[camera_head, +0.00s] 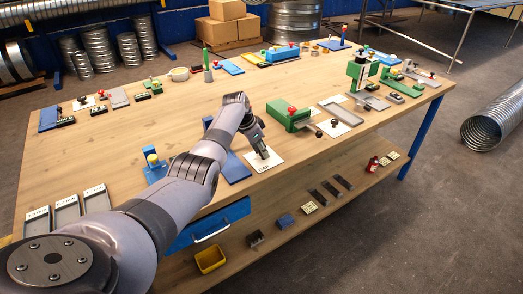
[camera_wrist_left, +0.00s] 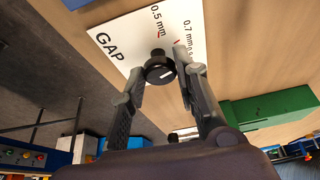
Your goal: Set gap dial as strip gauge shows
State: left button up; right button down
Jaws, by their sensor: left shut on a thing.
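The gap dial is a black knob (camera_wrist_left: 158,67) with a white mark on a white plate (camera_wrist_left: 130,40). The plate reads GAP, 0.5 mm and 0.7 mm, with a further label partly hidden, and has red ticks. In the head view the plate (camera_head: 257,165) lies near the table's front edge. My left gripper (camera_head: 263,153) is over it; in the wrist view its fingers (camera_wrist_left: 158,80) are shut on the knob from both sides. Which label the white mark faces is unclear. I cannot pick out the strip gauge for certain. My right gripper is not in view.
Grey labelled trays (camera_head: 66,211) stand at the table's left front. A green device (camera_head: 288,116) is right of the dial. A blue drawer (camera_head: 208,226) hangs below the edge. Dark strips (camera_head: 330,188) and a yellow bin (camera_head: 210,259) are on the lower shelf.

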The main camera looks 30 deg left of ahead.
pick_arm(q)
jog(key=o, duration=1.1)
jog(key=shift+o, duration=0.2)
jog(key=v, duration=1.2)
jog(key=shift+s+a+f, duration=0.1)
